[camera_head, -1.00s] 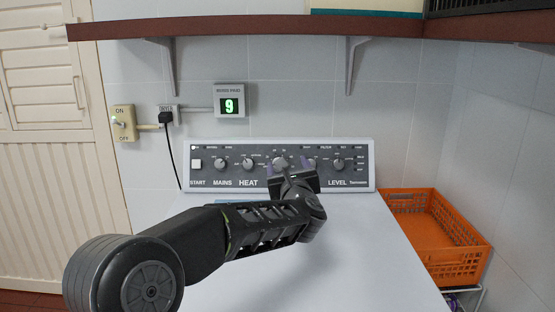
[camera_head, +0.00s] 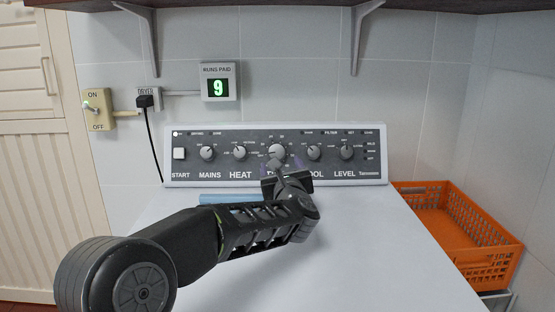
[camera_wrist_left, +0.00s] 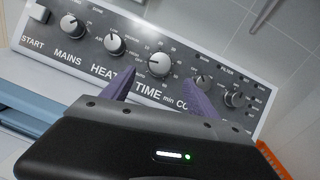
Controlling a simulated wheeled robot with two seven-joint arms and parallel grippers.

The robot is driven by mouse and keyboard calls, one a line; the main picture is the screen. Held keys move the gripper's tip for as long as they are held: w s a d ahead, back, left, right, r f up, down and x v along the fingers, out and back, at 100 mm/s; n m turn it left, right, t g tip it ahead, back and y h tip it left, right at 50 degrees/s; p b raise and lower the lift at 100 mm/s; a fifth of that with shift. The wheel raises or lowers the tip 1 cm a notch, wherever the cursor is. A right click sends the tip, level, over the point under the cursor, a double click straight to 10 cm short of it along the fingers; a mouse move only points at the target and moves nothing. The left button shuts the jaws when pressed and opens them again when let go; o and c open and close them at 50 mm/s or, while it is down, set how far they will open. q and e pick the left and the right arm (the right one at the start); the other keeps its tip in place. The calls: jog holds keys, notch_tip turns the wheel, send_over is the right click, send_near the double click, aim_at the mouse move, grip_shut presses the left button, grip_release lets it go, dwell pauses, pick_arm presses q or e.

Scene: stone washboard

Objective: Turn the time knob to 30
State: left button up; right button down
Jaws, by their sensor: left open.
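The control panel (camera_head: 190,134) stands upright at the back of the white top. The time knob (camera_head: 277,152) is the larger grey knob at its middle, with a printed number scale around it. In the left wrist view the time knob (camera_wrist_left: 159,65) shows above the "TIME min" label, its white mark pointing left. My left gripper (camera_head: 285,170) is just in front of and below the time knob. In the wrist view its two purple fingers (camera_wrist_left: 160,90) are apart, with the knob beyond and between them, apparently not gripped. My right gripper is not in view.
The heat knob (camera_head: 239,153) and cool knob (camera_head: 313,153) flank the time knob. A blue object (camera_head: 225,198) lies before the panel. An orange basket (camera_head: 460,240) stands at right. A "RUNS PAID" display (camera_head: 218,88) reads 9. The white top (camera_head: 370,250) is clear at right.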

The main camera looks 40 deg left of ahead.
aim_at(277, 153)
pick_arm(q)
jog(key=p+x, duration=0.1)
jog(key=x, duration=0.6)
jog(key=shift+w+a, duration=0.3)
jog(key=shift+c, duration=0.3)
jog(key=c, duration=1.3)
